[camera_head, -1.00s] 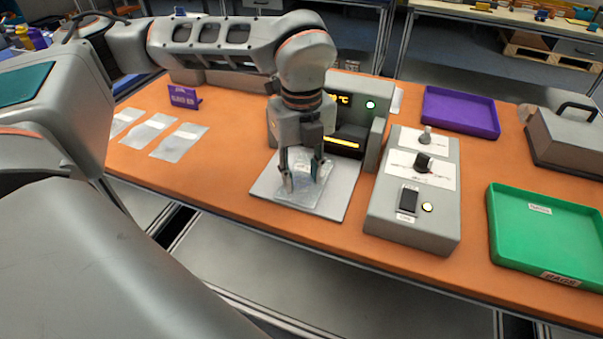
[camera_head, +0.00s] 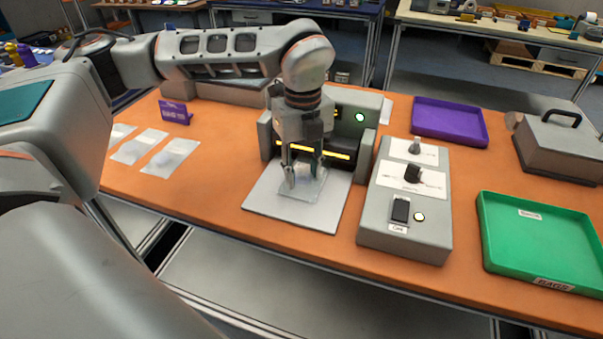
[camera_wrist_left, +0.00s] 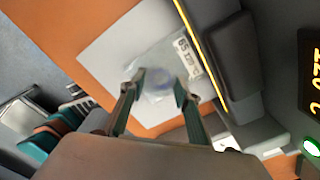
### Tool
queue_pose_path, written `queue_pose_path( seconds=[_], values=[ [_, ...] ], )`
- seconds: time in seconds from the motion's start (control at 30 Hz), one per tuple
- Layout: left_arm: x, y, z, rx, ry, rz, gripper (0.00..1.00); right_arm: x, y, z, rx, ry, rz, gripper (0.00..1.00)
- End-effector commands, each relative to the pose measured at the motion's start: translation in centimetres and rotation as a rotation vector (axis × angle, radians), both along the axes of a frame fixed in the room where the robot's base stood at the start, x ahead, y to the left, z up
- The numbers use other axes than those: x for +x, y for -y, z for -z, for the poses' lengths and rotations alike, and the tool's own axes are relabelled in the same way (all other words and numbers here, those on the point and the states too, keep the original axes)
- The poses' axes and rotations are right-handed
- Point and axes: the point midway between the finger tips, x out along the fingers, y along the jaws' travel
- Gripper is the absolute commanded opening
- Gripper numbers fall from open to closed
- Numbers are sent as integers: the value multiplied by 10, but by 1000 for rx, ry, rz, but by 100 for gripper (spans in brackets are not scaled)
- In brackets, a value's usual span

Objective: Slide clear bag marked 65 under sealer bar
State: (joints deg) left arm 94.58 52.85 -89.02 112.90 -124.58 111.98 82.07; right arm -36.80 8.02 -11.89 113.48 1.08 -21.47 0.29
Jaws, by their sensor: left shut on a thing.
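The clear bag (camera_head: 306,190) lies over the pale plate (camera_head: 288,217) in front of the sealer (camera_head: 371,115). In the left wrist view the bag (camera_wrist_left: 160,88) shows a white label reading 65 near the sealer's yellow-lit bar. My left gripper (camera_head: 304,178) points down and is shut on the bag; its two fingers also show in the left wrist view (camera_wrist_left: 160,86). The bag's far edge is close to the bar (camera_head: 336,155), and I cannot tell whether it is under it. My right gripper is not in view.
A grey control box (camera_head: 405,205) with knobs and a switch stands just right of the plate. Several clear bags (camera_head: 170,156) lie at left by a purple sign (camera_head: 174,113). A green tray (camera_head: 545,240) and a purple tray (camera_head: 450,122) are at right.

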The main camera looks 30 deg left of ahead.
Motion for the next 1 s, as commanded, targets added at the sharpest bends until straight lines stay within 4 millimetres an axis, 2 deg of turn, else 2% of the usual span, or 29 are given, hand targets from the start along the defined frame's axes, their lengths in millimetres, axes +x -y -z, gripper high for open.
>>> queue_pose_path(
  seconds=[0.2, 0.23, 0.3, 0.7, 0.87, 1.0],
  values=[
    [0, 0, 0, 0, 0, 0, 9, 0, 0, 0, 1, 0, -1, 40],
    [0, 0, 0, 0, 0, 0, 39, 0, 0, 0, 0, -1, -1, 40],
    [0, 0, 0, 0, 0, 0, 51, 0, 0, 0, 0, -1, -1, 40],
    [0, 0, -5, 0, 1, -1, 51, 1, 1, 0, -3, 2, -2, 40],
    [1, 0, -27, 0, 4, 0, 51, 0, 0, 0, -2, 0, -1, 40],
    [1, 0, -56, -1, 5, -1, 51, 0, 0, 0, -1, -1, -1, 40]
  ],
)
